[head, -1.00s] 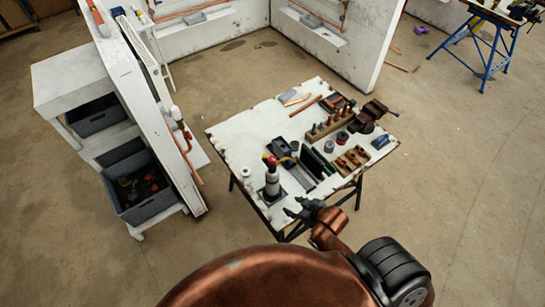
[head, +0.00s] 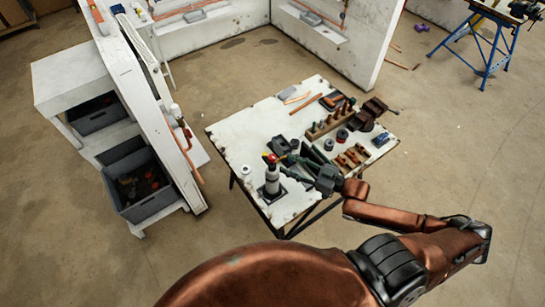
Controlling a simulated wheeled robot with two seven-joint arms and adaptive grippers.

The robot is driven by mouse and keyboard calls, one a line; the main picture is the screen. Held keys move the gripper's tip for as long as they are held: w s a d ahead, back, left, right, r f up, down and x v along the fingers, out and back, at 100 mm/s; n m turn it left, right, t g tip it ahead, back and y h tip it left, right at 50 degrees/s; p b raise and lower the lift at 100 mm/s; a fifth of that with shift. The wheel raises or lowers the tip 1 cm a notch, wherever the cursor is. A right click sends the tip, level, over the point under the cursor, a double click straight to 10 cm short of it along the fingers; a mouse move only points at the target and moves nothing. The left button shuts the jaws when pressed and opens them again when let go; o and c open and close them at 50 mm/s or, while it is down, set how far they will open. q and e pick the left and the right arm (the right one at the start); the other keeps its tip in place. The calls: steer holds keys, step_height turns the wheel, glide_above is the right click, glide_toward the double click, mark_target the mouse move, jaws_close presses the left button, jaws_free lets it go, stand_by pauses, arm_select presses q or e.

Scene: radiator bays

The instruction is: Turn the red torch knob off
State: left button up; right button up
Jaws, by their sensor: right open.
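The torch (head: 272,182) stands upright near the front left of the white work table (head: 240,140). My right gripper (head: 291,167) reaches in from the right over the table. It is open, with its fingers pointing left at the torch head, just right of the knob. I cannot tell whether a finger touches the torch. My left gripper is out of view.
A wooden rack of tools (head: 330,124), a vise (head: 372,113), a wooden block (head: 351,157) and a small white roll (head: 244,170) are on the table. A shelf with grey bins (head: 150,207) stands left. The table's left back part is clear.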

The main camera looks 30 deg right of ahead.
mark_target(272, 156)
steer(key=p+x, duration=0.1)
steer(key=x, duration=0.6)
steer(key=shift+w+a+r, duration=0.1)
steer(key=shift+w+a, duration=0.15)
steer(key=shift+c, duration=0.3)
jaws_close()
